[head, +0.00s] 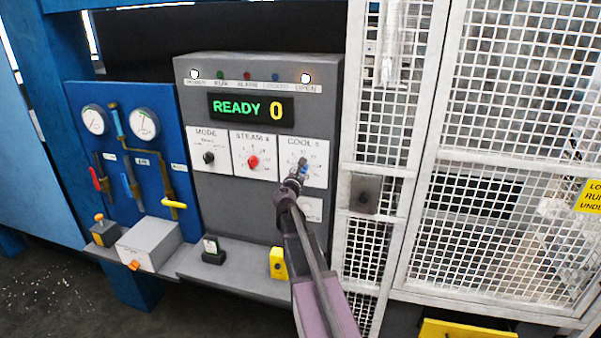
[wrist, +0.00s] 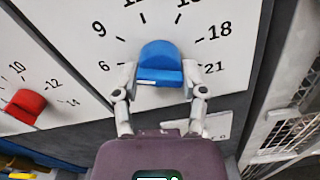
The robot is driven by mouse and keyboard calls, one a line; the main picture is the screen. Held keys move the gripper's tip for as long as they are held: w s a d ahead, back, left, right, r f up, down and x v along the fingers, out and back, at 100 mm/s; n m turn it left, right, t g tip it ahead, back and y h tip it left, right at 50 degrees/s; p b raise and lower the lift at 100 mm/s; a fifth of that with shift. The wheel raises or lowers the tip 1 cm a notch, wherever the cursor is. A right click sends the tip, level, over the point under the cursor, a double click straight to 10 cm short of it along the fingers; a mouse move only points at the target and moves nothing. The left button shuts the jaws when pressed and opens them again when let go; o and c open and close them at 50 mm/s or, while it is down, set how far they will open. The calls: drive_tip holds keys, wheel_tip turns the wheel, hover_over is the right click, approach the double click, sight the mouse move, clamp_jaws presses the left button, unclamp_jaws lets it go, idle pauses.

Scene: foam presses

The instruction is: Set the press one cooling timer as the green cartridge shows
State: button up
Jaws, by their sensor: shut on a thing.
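The blue cooling knob (wrist: 160,65) sits on a white dial (wrist: 224,60) with marks including 6, 9, 18 and 21. My gripper (wrist: 158,82) has a finger at each side of the knob and is shut on it. The knob's pointer direction cannot be made out. In the head view my gripper (head: 296,178) reaches the dial labelled COOL (head: 316,150) and partly hides it.
The display (head: 251,109) reads READY 0. A red steam knob (head: 253,162) and a black mode knob (head: 208,157) are to the left. A yellow block (head: 278,263) stands on the ledge beside my arm. A white mesh guard (head: 395,120) is close on the right.

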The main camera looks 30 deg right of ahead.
drive_tip(key=m, duration=0.6)
drive_tip(key=shift+w, duration=0.1)
drive_tip(key=m, duration=0.6)
drive_tip(key=shift+r+m, duration=0.1)
drive_tip(key=shift+m, duration=0.2)
drive_tip(key=o, duration=1.1)
drive_tip(key=shift+o, duration=0.2)
drive_tip(key=v, duration=1.2)
